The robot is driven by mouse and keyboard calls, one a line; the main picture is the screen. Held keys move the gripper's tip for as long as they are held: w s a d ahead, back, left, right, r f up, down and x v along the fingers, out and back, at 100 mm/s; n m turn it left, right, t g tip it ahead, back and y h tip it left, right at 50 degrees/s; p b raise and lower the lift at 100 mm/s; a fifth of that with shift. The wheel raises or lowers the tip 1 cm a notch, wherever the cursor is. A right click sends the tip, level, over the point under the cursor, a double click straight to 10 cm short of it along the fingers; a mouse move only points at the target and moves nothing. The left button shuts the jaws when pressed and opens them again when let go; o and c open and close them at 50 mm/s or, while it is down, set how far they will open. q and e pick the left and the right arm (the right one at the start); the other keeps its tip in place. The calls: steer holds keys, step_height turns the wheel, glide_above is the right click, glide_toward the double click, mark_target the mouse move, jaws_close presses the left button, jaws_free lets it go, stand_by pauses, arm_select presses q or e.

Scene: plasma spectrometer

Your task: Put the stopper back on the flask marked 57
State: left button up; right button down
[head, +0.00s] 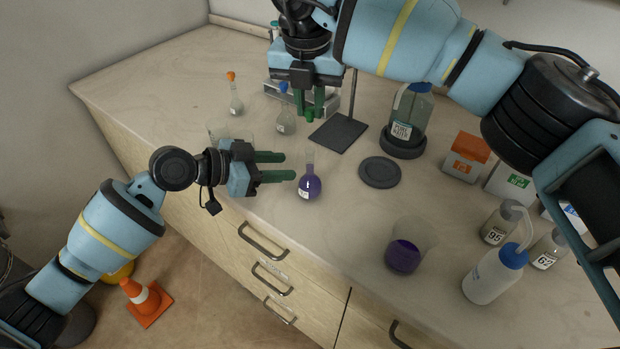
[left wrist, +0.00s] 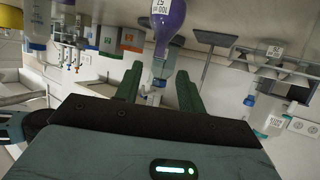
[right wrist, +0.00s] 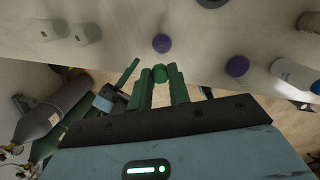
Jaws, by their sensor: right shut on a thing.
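The flask marked 57 (head: 310,188) stands upright on the bench, with purple liquid and an open clear neck. Its label shows upside down in the left wrist view (left wrist: 162,12). My left gripper (head: 290,166) is open, fingers pointing at the flask, with the tips just left of it; I see nothing between them. My right gripper (head: 311,116) is shut on a green stopper (right wrist: 160,73), held above the bench behind the flask. In the head view the stopper blends with the green fingers. From the right wrist, the flask (right wrist: 162,43) appears beyond the stopper, apart from it.
Flasks with orange (head: 231,76) and blue (head: 283,88) stoppers stand at the back left. A stand base (head: 338,134), a dark round plate (head: 380,172) and a pure water bottle (head: 408,115) are behind right. A beaker of purple liquid (head: 404,256) and a wash bottle (head: 494,275) stand front right.

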mark_target(310, 166)
arm_select(q)
steer(key=x, duration=0.7)
steer(key=shift+w+d+f, duration=0.1)
steer(key=shift+w+d, duration=0.1)
steer(key=shift+d, duration=0.1)
jaws_close()
